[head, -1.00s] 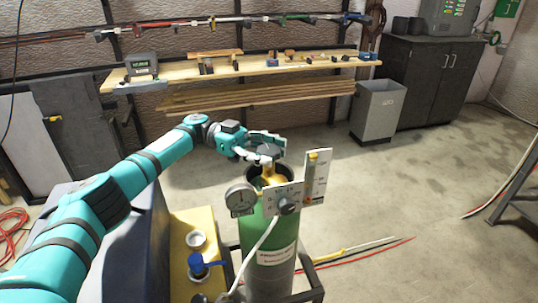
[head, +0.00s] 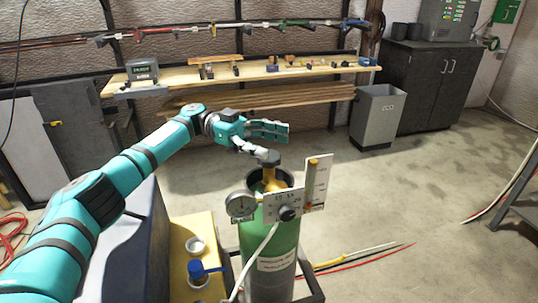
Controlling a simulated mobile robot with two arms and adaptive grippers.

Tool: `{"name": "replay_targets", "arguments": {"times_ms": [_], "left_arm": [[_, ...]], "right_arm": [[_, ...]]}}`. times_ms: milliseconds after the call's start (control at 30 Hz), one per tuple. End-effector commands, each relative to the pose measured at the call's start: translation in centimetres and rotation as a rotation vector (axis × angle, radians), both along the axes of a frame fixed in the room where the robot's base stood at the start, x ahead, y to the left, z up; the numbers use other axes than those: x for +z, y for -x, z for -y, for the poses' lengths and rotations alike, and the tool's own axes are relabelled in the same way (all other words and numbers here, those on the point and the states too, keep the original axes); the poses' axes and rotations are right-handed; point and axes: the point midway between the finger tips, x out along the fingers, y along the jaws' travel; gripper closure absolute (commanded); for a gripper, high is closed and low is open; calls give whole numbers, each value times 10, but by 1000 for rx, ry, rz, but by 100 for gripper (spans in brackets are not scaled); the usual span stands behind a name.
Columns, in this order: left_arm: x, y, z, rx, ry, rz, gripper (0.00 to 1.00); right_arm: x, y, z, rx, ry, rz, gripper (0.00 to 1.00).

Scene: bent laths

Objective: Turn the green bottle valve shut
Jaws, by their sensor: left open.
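The green bottle (head: 268,240) stands upright at the lower middle, with a white label on its front. A round gauge (head: 241,205) and a flow-meter plate (head: 315,183) sit in front of the valve. My left gripper (head: 277,143) is open and empty, just above and to the left of the knob. Its lower finger overlaps the knob's left edge; I cannot tell whether they touch. The upper finger is clear above it. My right gripper is out of view.
A yellow surface (head: 181,243) with a blue-handled fitting (head: 201,270) is left of the bottle. A dark cart frame (head: 312,285) surrounds its base. Hoses (head: 365,254) lie on the floor to the right. A grey bin (head: 377,117) and workbench (head: 180,80) stand behind.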

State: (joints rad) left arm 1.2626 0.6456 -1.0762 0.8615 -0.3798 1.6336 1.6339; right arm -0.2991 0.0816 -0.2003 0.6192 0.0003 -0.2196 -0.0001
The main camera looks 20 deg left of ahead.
Motion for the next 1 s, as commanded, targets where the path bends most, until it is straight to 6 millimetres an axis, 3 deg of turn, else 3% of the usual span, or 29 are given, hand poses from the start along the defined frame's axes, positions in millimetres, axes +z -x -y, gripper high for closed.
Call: {"name": "replay_targets", "arguments": {"times_ms": [100, 300, 833, 1000], "left_arm": [[25, 0, 0, 0, 1, 4, 27], [51, 0, 0, 0, 0, 1, 27], [58, 0, 0, 0, 0, -1, 27], [83, 0, 0, 0, 1, 0, 27]], "right_arm": [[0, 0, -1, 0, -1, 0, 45], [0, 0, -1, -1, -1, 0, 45], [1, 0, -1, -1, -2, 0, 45], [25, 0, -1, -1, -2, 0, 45]]}}
